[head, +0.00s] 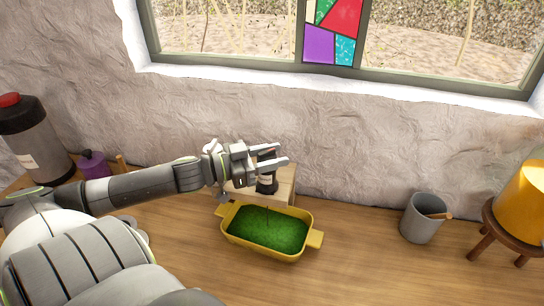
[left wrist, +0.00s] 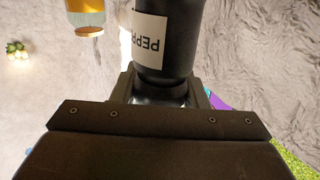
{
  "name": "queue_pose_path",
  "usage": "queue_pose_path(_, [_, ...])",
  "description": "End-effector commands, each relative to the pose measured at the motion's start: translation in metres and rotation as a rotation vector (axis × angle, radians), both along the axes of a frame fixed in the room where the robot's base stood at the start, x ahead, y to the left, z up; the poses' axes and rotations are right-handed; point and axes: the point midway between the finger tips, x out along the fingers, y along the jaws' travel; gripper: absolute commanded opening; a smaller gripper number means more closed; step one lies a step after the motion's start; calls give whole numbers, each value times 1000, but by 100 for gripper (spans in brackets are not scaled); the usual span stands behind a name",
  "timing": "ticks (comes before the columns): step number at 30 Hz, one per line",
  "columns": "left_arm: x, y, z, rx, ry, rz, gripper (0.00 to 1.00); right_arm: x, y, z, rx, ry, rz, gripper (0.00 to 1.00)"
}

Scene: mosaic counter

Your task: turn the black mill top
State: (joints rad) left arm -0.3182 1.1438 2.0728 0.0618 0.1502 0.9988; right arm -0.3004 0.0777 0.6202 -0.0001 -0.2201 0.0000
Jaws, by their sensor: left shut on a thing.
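The black mill (head: 266,184) stands upright on a pale wooden block, behind the yellow dish. Its upper part is between the fingers of my left gripper (head: 272,156), which reaches in from the left. In the left wrist view the mill's dark body (left wrist: 168,50) shows with a pale label reading "PEPP". The left gripper (left wrist: 165,94) is shut on the mill's top there. The fingers hide most of the top. My right gripper is not in view.
The yellow dish (head: 232,239) with green filling stands just in front of the pale wooden block (head: 286,190). A grey cup (head: 421,219) and a yellow pot (head: 524,190) on a stool are at the right. A dark canister (head: 36,140) and purple bottle (head: 94,165) are at the left.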

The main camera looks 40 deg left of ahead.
Motion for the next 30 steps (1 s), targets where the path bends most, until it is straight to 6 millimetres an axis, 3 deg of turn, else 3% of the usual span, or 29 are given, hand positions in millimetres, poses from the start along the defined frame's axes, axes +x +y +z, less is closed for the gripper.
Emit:
queue_pose_path(4, [0,0,0,-1,0,0,17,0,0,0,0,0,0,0])
queue_pose_path(5, [0,0,0,-1,0,0,44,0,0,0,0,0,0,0])
queue_pose_path(9, [0,0,0,0,0,0,62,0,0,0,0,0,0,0])
queue_pose_path(20, [0,0,4,0,0,0,63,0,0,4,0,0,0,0])
queue_pose_path(30, [0,0,48,0,1,0,63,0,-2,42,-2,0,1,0])
